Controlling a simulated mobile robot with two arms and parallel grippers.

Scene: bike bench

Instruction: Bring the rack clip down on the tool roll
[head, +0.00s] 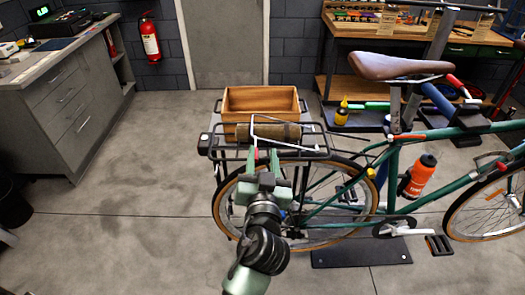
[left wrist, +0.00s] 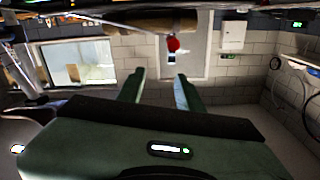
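The brown tool roll (head: 288,131) lies across the black rear rack (head: 210,150) of the green bike. The rack clip (head: 275,119), a pale wire frame, shows over the roll; I cannot tell whether it touches it. My left gripper (head: 262,155) is at the near side of the rack, just in front of the roll, fingers apart. In the left wrist view the two fingers (left wrist: 161,82) are open with nothing between them. A round red knob (left wrist: 173,45) shows beyond the fingertips, below a brown shape that looks like the roll. My right gripper is not in view.
A wooden crate (head: 260,100) stands just behind the rack. The bike's saddle (head: 400,66) and frame are to the right. A grey drawer cabinet (head: 70,105) is at the left, and a workbench (head: 350,30) at the back right. The floor left of the bike is clear.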

